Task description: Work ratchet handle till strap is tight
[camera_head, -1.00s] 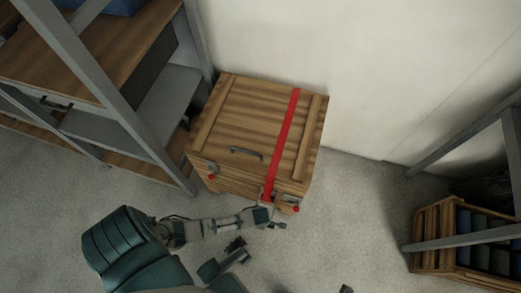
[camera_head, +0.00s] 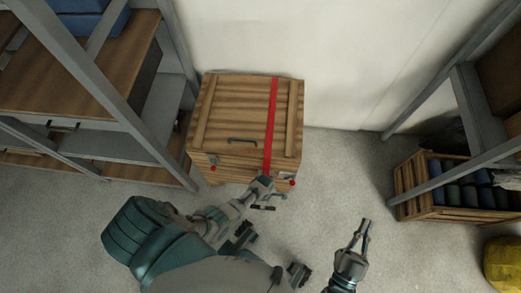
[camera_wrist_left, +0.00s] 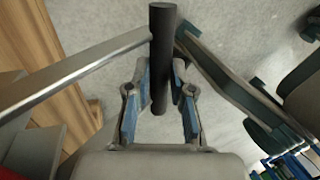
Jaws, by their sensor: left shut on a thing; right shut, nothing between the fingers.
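A red strap (camera_head: 272,115) runs over the lid of a wooden crate (camera_head: 222,120) and down its front. It lies flat on the lid; I cannot tell how tight it is. My left gripper (camera_head: 264,196) is at the crate's lower front, by the strap's end, and mostly hides the ratchet there. In the left wrist view, the ratchet handle's black grip (camera_wrist_left: 162,45) lies between the blue-padded fingers of my left gripper (camera_wrist_left: 160,100), which is shut on it. Metal handle bars run out from both sides of the grip. My right gripper (camera_head: 362,232) is shut and empty, over the floor at the lower right.
A shelf rack (camera_head: 130,95) stands close to the crate's left. A grey frame (camera_head: 480,110) and a slatted box (camera_head: 440,212) of dark rolls stand at the right, with a yellow thing (camera_head: 503,262) below. The floor between crate and box is clear. A wall rises behind.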

